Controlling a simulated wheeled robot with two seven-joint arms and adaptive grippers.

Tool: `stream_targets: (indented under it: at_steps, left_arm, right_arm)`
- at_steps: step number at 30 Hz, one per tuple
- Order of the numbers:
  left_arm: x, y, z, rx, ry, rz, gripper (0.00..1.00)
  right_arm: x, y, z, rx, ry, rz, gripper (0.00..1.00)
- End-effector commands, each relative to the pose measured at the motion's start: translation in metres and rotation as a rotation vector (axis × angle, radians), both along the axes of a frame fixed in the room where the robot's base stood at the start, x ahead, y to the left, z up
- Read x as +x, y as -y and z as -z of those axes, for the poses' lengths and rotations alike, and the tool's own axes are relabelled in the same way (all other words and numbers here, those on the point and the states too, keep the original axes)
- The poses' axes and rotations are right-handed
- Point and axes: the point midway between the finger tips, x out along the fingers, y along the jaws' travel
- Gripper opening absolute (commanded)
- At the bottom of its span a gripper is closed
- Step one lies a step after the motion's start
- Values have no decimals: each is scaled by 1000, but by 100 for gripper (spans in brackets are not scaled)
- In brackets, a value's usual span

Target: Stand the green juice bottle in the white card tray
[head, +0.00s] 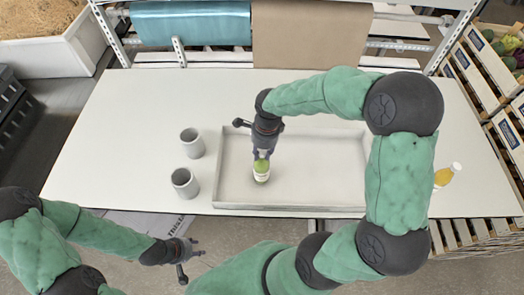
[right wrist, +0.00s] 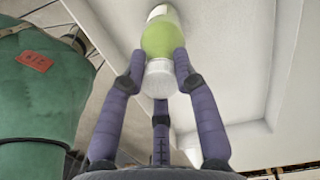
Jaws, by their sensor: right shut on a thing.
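The green juice bottle (head: 261,170) has a white cap and a pale label. It is upright or nearly so, over the left part of the white card tray (head: 320,204). My right gripper (head: 262,155) comes down from above and is shut around the bottle's top. In the right wrist view, the fingers (right wrist: 162,85) close around the white cap and neck of the bottle (right wrist: 160,38). I cannot tell whether the bottle's base touches the tray floor. My left gripper (head: 190,256) hangs in front of the table's front edge, away from the bottle; its fingers look apart and empty.
Two grey cups (head: 185,183) (head: 192,143) stand just left of the tray. Paper rolls (head: 191,22) hang at the back. The table's left part (head: 120,140) is clear.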

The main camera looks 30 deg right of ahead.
Motion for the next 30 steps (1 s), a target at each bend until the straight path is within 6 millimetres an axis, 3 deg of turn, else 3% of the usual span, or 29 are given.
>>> stream_targets:
  at_steps: [5, 6, 9, 30]
  left_arm:
    - [0, 0, 0, 0, 0, 0, 40]
    - [0, 0, 0, 0, 0, 0, 40]
    - [0, 0, 0, 0, 0, 0, 40]
    - [0, 0, -4, 0, 0, 0, 40]
  right_arm:
    - [1, 0, -1, 0, 2, 0, 0]
    - [1, 0, -1, 0, 2, 0, 32]
    - [1, 0, -1, -1, 2, 0, 57]
    - [0, 0, -6, 0, 1, 0, 57]
